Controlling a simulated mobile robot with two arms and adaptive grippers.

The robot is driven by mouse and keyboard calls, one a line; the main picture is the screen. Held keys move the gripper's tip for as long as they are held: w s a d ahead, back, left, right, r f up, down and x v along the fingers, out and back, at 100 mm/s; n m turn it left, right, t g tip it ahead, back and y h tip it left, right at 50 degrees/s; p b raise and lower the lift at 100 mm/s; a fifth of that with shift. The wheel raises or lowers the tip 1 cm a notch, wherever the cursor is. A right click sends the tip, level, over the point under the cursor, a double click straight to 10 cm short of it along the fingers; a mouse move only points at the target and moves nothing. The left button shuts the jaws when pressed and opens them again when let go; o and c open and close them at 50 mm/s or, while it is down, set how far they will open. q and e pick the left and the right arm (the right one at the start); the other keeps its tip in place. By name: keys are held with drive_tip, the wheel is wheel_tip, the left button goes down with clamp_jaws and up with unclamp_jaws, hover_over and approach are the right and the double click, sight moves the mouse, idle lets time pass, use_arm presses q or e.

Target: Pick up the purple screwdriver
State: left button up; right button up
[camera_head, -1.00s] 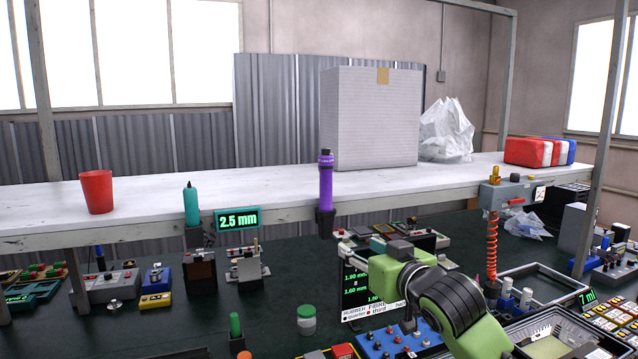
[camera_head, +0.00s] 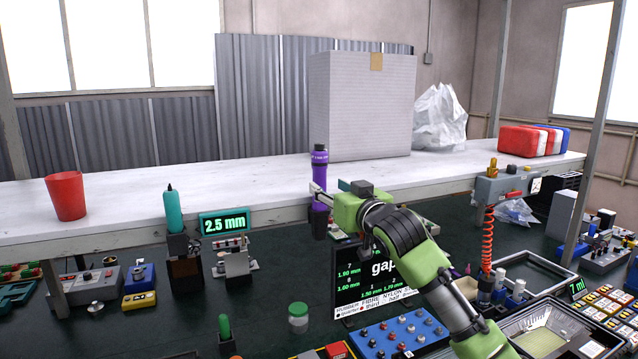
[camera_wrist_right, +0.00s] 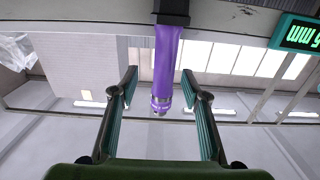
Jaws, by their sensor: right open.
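The purple screwdriver (camera_head: 320,172) hangs upright in a dark holder at the front edge of the white shelf. It also shows in the right wrist view (camera_wrist_right: 166,70), between and beyond the two fingers. My right gripper (camera_head: 318,198) is raised at the screwdriver, with its fingers pointing toward it and partly covering its lower part. In the wrist view my right gripper (camera_wrist_right: 160,95) is open, one finger on each side of the screwdriver, with gaps to both. Contact does not show. My left gripper is not in view.
A teal screwdriver (camera_head: 174,212) stands in a holder left of the 2.5 mm display (camera_head: 224,223). A red cup (camera_head: 66,196) and a large grey box (camera_head: 362,106) stand on the shelf (camera_head: 250,180). The bench below holds a black display panel (camera_head: 350,290) and several devices.

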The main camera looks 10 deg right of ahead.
sight(322, 184)
drive_tip(key=shift+w+r, duration=0.1)
drive_tip(key=shift+r, duration=0.05)
drive_tip(key=shift+w+a+r+p, duration=0.2)
drive_tip(key=shift+w+p, duration=0.1)
drive_tip(key=shift+p, duration=0.25)
drive_tip(key=w+p, duration=0.1)
drive_tip(key=w+a, duration=0.1)
drive_tip(key=w, duration=0.1)
drive_tip(key=shift+w+a+f+p, duration=0.1)
drive_tip(key=shift+f+p, duration=0.1)
drive_tip(key=shift+p, duration=0.15)
drive_tip(key=shift+w+f, duration=0.1)
drive_tip(key=shift+w, duration=0.3)
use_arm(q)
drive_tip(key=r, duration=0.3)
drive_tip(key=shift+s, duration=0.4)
use_arm(e)
clamp_jaws()
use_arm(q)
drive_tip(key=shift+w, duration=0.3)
